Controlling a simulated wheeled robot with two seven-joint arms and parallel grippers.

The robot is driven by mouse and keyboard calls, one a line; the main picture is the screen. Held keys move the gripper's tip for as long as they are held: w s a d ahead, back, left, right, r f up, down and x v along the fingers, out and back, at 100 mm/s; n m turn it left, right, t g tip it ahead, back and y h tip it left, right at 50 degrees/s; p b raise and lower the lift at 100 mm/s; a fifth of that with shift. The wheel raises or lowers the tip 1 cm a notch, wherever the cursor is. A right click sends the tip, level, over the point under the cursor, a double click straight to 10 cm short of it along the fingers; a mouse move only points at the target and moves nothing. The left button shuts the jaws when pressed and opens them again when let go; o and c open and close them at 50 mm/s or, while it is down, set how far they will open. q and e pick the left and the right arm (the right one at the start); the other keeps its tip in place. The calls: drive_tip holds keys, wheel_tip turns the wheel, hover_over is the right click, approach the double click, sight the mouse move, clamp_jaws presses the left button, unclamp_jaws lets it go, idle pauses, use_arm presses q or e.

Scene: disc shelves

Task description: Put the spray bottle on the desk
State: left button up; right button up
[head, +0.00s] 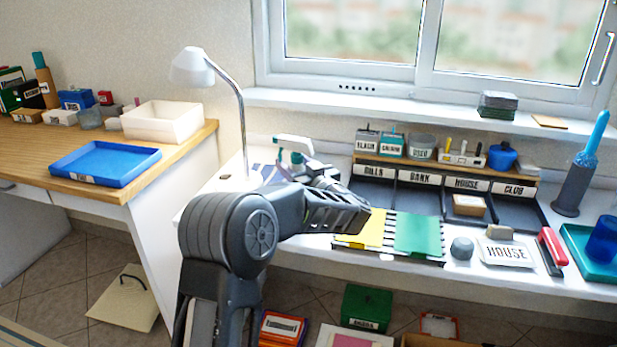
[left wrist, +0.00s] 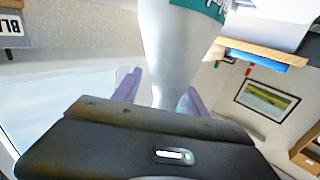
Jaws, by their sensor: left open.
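The spray bottle (head: 291,143) shows its white and teal head above my left arm, over the left part of the white desk (head: 207,193). My left arm hides its lower part, so I cannot see in the head view whether its base touches the desk. In the left wrist view the bottle's pale body (left wrist: 172,60), with a teal label, lies between the two purple fingers. My left gripper (left wrist: 160,92) is open around it. In the head view the left gripper (head: 290,172) is partly hidden by its own arm. My right gripper is not in view.
A desk lamp (head: 243,120) stands close left of the bottle. Labelled trays (head: 373,190), a yellow and green folder set (head: 418,232) and a house sign (head: 506,253) fill the desk to the right. A wooden table (head: 182,150) with a blue tray (head: 106,163) stands left.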

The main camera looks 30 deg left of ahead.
use_arm(q)
drive_tip(key=v, duration=1.2)
